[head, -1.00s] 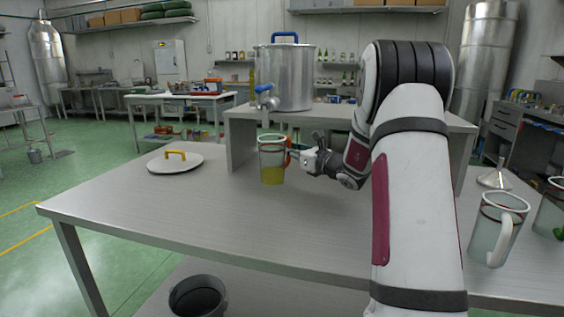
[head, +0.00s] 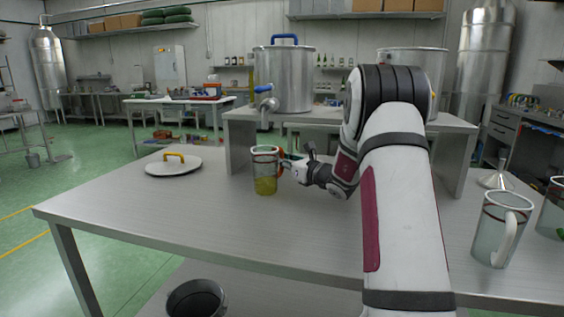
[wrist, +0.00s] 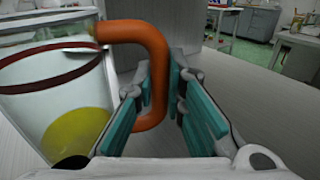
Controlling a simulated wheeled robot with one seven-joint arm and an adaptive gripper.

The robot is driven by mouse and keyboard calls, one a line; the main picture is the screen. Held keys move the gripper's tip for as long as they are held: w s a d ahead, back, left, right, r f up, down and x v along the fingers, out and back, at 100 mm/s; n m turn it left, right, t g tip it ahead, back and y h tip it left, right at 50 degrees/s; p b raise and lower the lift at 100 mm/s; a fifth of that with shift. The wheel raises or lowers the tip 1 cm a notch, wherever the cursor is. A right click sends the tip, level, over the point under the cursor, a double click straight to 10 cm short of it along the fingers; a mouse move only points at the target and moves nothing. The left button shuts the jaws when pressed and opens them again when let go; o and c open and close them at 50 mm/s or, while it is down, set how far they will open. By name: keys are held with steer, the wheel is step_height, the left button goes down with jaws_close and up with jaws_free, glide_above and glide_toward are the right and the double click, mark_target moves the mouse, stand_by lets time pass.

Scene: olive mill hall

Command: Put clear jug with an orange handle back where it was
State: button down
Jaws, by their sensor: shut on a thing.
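The clear jug with an orange handle (head: 265,171) holds some yellow-green liquid at its bottom and has a dark red ring near its rim. In the head view it is upright above or on the steel table, left of my gripper (head: 290,168); I cannot tell whether its base touches the tabletop. In the wrist view the jug (wrist: 45,95) fills the left side, and its orange handle (wrist: 155,75) passes between the teal pads of my gripper (wrist: 165,120). My gripper is shut on that handle.
A steel pot with a tap (head: 285,80) stands on the raised shelf (head: 340,118) behind. A round lid with a yellow handle (head: 173,165) lies at the left. A clear jug with a white handle (head: 500,230) and a funnel (head: 497,178) stand at the right. The front tabletop (head: 220,220) is clear.

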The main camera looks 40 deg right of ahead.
steer(key=c, duration=1.7)
jaws_free()
steer(key=shift+o, duration=0.2)
steer(key=shift+r, duration=0.1)
steer(key=s, duration=0.4)
steer(key=s+p, duration=0.1)
steer(key=s, duration=0.3)
steer(key=s+p, duration=0.1)
steer(key=s, duration=0.3)
steer(key=shift+d, duration=0.4)
steer(key=shift+a, duration=0.1)
